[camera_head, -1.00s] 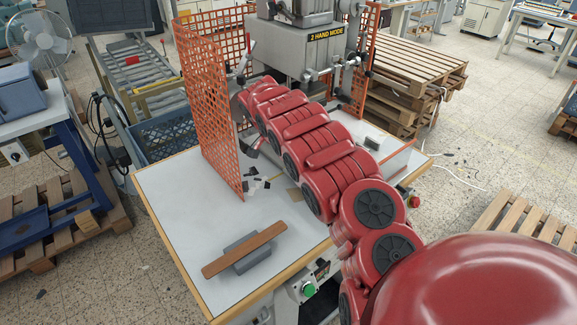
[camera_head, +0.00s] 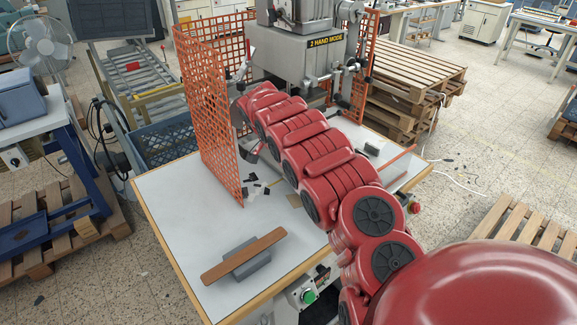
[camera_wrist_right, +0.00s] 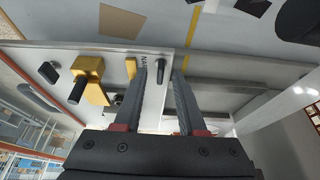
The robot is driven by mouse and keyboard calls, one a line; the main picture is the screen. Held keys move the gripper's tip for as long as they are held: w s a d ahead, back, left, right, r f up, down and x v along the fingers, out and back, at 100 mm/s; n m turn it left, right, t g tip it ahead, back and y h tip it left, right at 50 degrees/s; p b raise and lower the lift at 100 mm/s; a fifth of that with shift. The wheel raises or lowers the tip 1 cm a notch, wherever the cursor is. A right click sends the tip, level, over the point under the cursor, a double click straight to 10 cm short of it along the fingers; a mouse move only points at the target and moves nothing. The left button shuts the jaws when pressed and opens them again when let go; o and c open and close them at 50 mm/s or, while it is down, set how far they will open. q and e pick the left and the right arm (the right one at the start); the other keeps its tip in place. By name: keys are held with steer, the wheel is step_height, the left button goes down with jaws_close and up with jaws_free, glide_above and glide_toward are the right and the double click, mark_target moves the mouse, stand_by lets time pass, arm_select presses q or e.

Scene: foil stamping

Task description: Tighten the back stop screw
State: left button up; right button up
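The stamping press (camera_head: 290,50) stands at the back of the white table (camera_head: 185,200). My right arm reaches across the table to the press and hides part of its bed. In the right wrist view my right gripper (camera_wrist_right: 164,74) is open, with a gap between its two dark fingers. A light metal plate (camera_wrist_right: 110,52) lies beyond the fingers. A small dark pin or screw (camera_wrist_right: 161,67) shows between the fingertips, with no visible contact. A brass block (camera_wrist_right: 90,78) with a dark screw (camera_wrist_right: 77,91) is to the left. I cannot tell which is the back stop screw. My left gripper is out of view.
An orange mesh guard (camera_head: 208,105) stands left of my arm. A brown bar on a grey block (camera_head: 247,262) lies at the table's front. Small dark scraps (camera_head: 255,190) lie near the guard. The table's left side is mostly clear.

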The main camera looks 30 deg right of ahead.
steer(key=shift+r, duration=0.35)
steer(key=b+v, duration=0.1)
steer(key=v, duration=0.5)
steer(key=shift+a+r, duration=0.25)
